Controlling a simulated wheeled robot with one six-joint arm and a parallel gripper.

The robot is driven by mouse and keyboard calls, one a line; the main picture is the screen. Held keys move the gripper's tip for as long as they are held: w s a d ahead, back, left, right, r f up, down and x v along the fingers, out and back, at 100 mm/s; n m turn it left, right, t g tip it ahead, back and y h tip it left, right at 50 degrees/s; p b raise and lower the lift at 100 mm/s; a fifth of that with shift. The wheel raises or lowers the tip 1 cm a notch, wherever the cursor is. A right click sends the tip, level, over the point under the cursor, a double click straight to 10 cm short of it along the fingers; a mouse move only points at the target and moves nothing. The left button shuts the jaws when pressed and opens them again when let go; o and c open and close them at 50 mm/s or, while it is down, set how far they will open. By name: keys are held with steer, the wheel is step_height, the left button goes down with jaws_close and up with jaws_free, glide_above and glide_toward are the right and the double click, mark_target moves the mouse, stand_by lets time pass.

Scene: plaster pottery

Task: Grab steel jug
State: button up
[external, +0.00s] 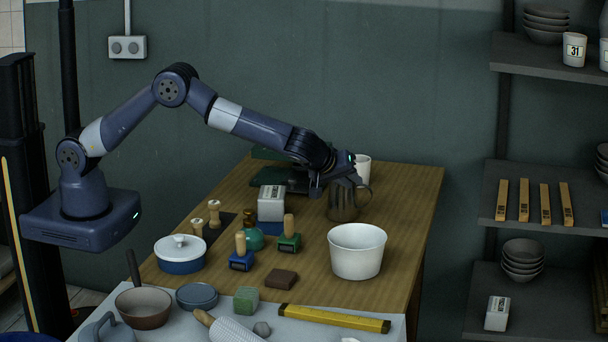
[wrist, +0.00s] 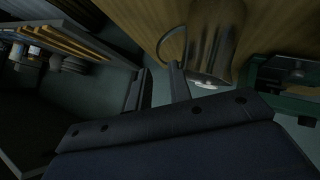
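The steel jug (external: 342,205) is a dark, shiny metal vessel with a loop handle on its right, standing upright on the wooden table in the external view. In the wrist view the jug (wrist: 213,40) is at the upper middle, its handle curving out to the left. My gripper (external: 333,179) is at the jug's top in the external view and overlaps its upper left part. In the wrist view my gripper (wrist: 157,86) has its two fingers apart with a gap between them. The right finger is close to the jug and handle; whether it touches cannot be told.
A white cup (external: 362,168) stands behind the jug and a large white bowl (external: 357,252) in front. A white-and-grey box (external: 271,202), stamps and a lidded pot (external: 180,255) are to the left. The table's right side is clear (external: 415,200).

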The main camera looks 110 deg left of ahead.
mark_target(349, 198)
steer(key=shift+p+x, duration=1.1)
steer(key=shift+x, duration=2.9)
steer(key=shift+a+r, duration=0.1)
steer(key=shift+r, duration=0.05)
jaws_close()
